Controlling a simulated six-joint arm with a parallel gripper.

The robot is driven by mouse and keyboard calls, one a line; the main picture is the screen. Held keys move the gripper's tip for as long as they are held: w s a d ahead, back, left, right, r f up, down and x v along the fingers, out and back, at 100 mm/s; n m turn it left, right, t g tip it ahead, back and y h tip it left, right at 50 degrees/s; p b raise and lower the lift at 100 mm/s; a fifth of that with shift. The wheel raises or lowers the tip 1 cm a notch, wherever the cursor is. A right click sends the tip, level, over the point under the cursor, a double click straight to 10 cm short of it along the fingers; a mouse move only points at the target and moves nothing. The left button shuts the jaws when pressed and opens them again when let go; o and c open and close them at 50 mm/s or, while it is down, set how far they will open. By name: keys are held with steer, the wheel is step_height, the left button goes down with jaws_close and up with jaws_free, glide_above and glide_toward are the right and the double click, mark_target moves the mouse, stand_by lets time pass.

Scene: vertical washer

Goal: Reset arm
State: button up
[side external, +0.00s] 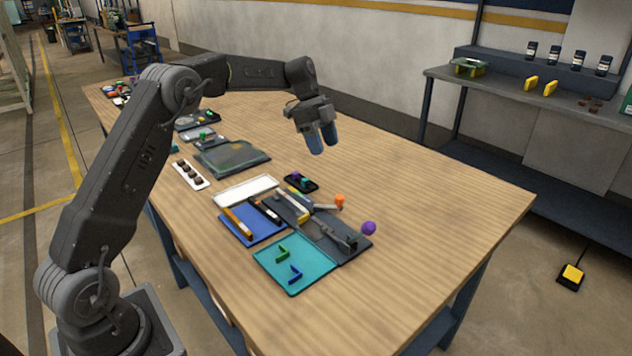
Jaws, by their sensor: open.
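My gripper (322,140) is open and hangs over the middle of the wooden table (420,205), with its two blue fingers pointing down. Nothing shows between the fingers. My arm is raised and bent, reaching in from the left. The gripper is well above the table top and touches nothing. No washer can be told apart at this size.
Near the front are a teal tray (298,276), a blue tray (250,236), a dark plate (358,248), an orange knob (340,200) and a purple ball (369,228). A dark-edged tray (232,157) lies behind. The table's right side is clear.

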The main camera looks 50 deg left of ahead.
steer(key=s+d+r+n+t+y, duration=0.1)
steer(key=s+d+r+n, duration=0.35)
steer(key=s, duration=0.35)
steer(key=s+d+r+n+t+y, duration=0.1)
steer(key=s+d+r+n+y, duration=0.15)
steer(key=s+d+r, duration=0.35)
steer(key=s+d+f+n+t, duration=0.1)
steer(key=s+n, duration=0.3)
steer(key=s, duration=0.6)
steer(key=s+d+f+n+t, duration=0.1)
steer(key=s+d+f+n, duration=0.1)
steer(key=s, duration=0.9)
steer(key=shift+d+f+n+t+y, duration=0.4)
steer(key=shift+f+n, duration=0.45)
steer(key=shift+n, duration=0.35)
